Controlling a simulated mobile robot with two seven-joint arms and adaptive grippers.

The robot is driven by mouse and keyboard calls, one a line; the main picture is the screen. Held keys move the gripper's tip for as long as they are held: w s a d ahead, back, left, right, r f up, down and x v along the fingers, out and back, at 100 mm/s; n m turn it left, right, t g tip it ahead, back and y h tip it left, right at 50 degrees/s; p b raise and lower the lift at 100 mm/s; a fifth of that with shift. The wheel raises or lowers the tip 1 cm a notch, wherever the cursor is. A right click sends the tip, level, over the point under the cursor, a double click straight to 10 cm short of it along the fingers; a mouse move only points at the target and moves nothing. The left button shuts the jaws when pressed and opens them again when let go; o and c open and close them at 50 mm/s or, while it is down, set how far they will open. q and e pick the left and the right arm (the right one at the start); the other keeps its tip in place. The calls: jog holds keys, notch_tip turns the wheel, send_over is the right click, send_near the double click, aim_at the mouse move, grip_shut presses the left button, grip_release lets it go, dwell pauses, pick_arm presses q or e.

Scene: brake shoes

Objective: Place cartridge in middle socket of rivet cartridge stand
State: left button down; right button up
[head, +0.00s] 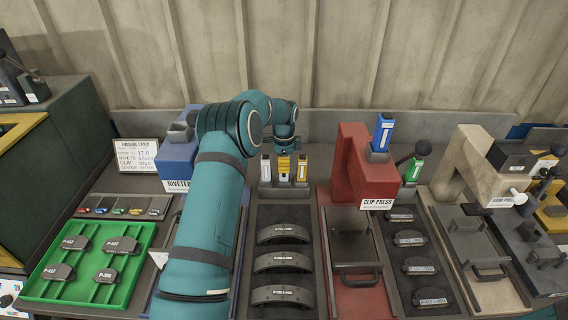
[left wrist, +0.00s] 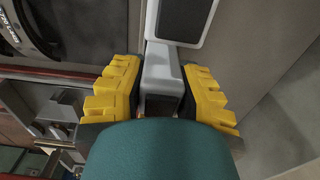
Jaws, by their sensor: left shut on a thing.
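The rivet cartridge stand (head: 284,190) is a dark block beyond the row of brake shoes in the head view. A light cartridge (head: 265,169) stands in its left socket and a cartridge with a yellow label (head: 302,170) in its right one. My left gripper (head: 283,166), with yellow fingers, points down at the middle socket between them. In the left wrist view its fingers (left wrist: 162,95) are shut on both sides of a grey piece (left wrist: 162,72), seemingly the cartridge. The fingers hide the socket, so I cannot tell how deep the cartridge sits. My right gripper is not in view.
The blue riveter (head: 180,160) stands left of the stand, partly behind my arm. The red clip press (head: 352,165), holding a blue cartridge (head: 382,132), stands close on the right. Brake shoes (head: 284,233) lie in front. A green tray (head: 90,262) is at lower left.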

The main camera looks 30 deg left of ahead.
pick_arm(q)
jog(key=c, duration=0.8)
grip_release()
jog(key=shift+f, duration=0.15)
notch_tip(320, 180, up, 12)
jog(key=shift+r, duration=0.2)
jog(key=shift+f, duration=0.1)
